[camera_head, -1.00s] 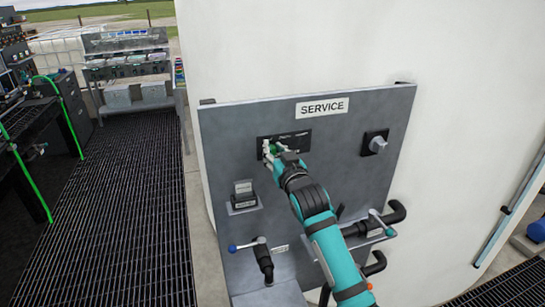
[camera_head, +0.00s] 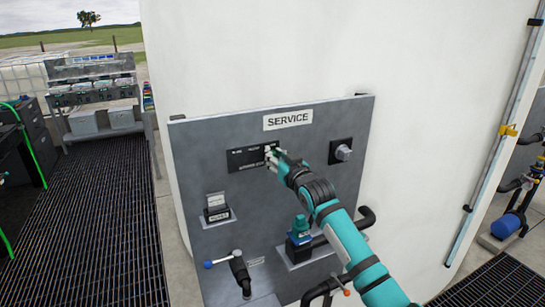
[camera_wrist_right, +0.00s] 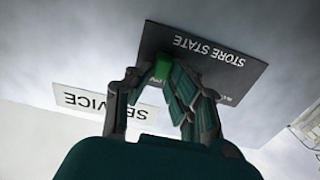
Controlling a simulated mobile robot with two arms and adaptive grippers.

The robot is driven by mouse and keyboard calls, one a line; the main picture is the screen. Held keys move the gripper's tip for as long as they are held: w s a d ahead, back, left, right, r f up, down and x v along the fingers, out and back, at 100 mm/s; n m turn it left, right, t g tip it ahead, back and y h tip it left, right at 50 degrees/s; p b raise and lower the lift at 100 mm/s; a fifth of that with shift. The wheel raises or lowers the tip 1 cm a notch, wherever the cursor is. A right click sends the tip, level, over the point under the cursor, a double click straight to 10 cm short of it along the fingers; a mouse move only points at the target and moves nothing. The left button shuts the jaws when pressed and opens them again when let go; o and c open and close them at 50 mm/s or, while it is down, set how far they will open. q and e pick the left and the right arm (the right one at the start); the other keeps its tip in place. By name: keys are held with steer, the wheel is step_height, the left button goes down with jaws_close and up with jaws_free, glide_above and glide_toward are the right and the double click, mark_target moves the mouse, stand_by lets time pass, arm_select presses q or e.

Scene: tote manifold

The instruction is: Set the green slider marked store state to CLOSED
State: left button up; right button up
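The green slider (camera_wrist_right: 161,70) shows in the right wrist view between my right fingertips, at the left end of the upside-down black plate marked STORE STATE (camera_wrist_right: 210,52). In the head view this plate (camera_head: 245,157) is on the upper part of the grey panel, and my right gripper (camera_head: 271,157) is at its right end. My right gripper, also in the wrist view (camera_wrist_right: 158,85), is closed around the slider. In the head view the slider is hidden by the fingers, and the small position labels are too small to read. My left gripper is not in view.
The grey panel (camera_head: 190,170) carries a SERVICE sign (camera_head: 288,120), a rotary knob (camera_head: 343,152), a small switch block (camera_head: 216,208), a blue-tipped lever (camera_head: 225,260) and a teal-topped fitting (camera_head: 300,229). A dark grating floor (camera_head: 100,235) lies to the left.

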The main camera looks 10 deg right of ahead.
steer(key=o, duration=0.4)
steer(key=shift+w+d, duration=0.1)
steer(key=shift+d, duration=0.25)
steer(key=shift+o, duration=0.2)
steer(key=shift+s, duration=0.45)
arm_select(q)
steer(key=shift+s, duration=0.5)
arm_select(e)
steer(key=v, duration=1.1)
steer(key=shift+d, duration=0.15)
